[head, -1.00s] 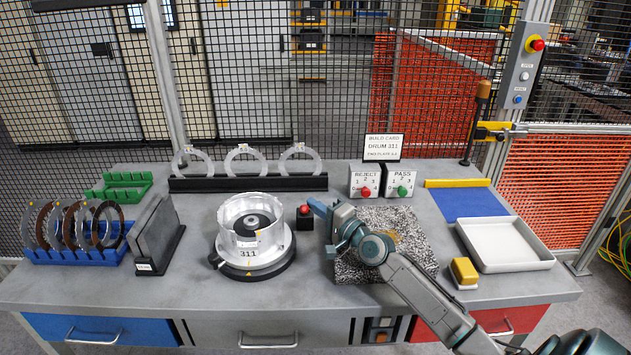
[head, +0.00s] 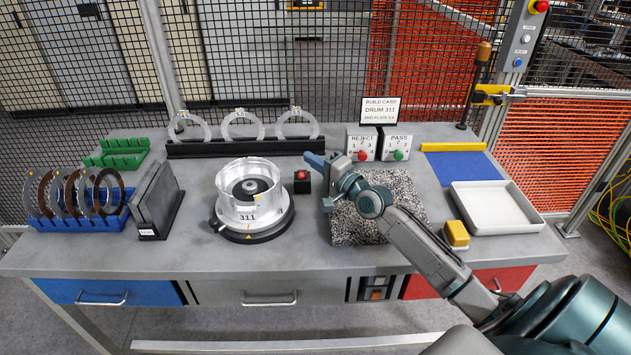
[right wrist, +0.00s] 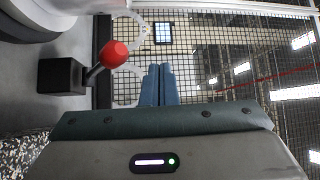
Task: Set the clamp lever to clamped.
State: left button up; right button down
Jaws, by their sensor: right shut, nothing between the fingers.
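The lever with a red ball knob (head: 302,174) stands on a small black box (head: 303,187), just right of the drum. In the right wrist view, its red knob (right wrist: 114,54) sits on a short stem slanting out of the black base (right wrist: 62,75). My right gripper (head: 313,158) has its blue fingers together and empty, above and close beside the knob. In the right wrist view, the shut fingers (right wrist: 158,85) show a gap to the knob. The clear drum (head: 250,205) marked 311 sits on a round dark base (head: 262,234). My left gripper is out of view.
A speckled mat (head: 350,224) lies under my right arm. REJECT (head: 362,143) and PASS (head: 398,142) boxes stand behind it. A black rack (head: 243,147) holds clear rings. A white tray (head: 537,222) and yellow block (head: 457,233) are at right. Ring racks stand at left.

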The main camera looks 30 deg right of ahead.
jog(key=s+a+r+p, duration=0.1)
jog(key=s+a+p, duration=0.6)
jog(key=s, duration=0.6)
jog(key=shift+s+a, duration=0.25)
jog(key=shift+a, duration=0.35)
